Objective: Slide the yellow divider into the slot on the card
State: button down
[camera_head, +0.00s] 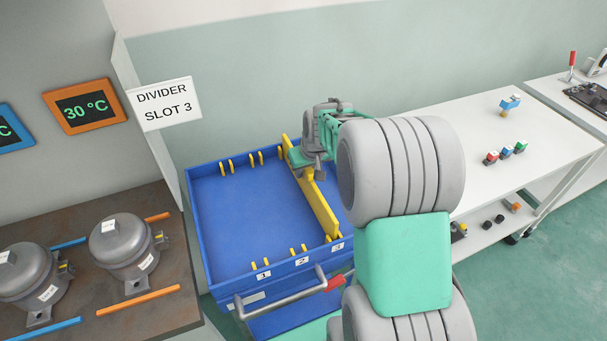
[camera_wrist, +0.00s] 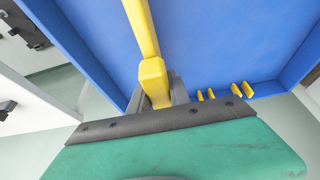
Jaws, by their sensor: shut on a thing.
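The card (camera_head: 164,103) reads "DIVIDER SLOT 3". The long yellow divider (camera_head: 318,205) runs from back to front across the right part of the blue drawer (camera_head: 240,215). My gripper (camera_head: 308,172) is shut on the divider towards its back end. In the wrist view, my gripper (camera_wrist: 157,88) holds the near end of the divider (camera_wrist: 142,28). Label 3 (camera_head: 337,246) is on the drawer's front rim, close to the divider's front end. The divider's back end stands above the back rim. I cannot tell whether either end sits between the slot posts.
Pairs of yellow slot posts line the drawer's back wall (camera_head: 226,166) and front wall, with labels 1 (camera_head: 264,275) and 2 (camera_head: 302,261). A metal handle (camera_head: 290,300) juts out in front. Compressors (camera_head: 122,241) stand on the left bench. A white table (camera_head: 480,150) is at right.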

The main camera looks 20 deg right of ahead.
jog(key=shift+s, duration=0.2)
jog(key=c, duration=1.2)
grip_release()
jog(key=shift+w+a, duration=0.1)
jog(key=shift+r, duration=0.25)
jog(key=v, duration=1.1)
jog(key=shift+s+a+r+b, duration=0.1)
jog(key=shift+s+r+b, duration=0.1)
jog(key=shift+b, duration=0.1)
jog(key=s+a+f, duration=0.1)
jog(key=s+a, duration=0.4)
jog(key=s, duration=0.3)
jog(key=s+a+f+g, duration=0.1)
jog(key=s+a, duration=0.5)
jog(key=s, duration=0.2)
jog(key=shift+s+f, duration=0.15)
jog(key=shift+s, duration=0.2)
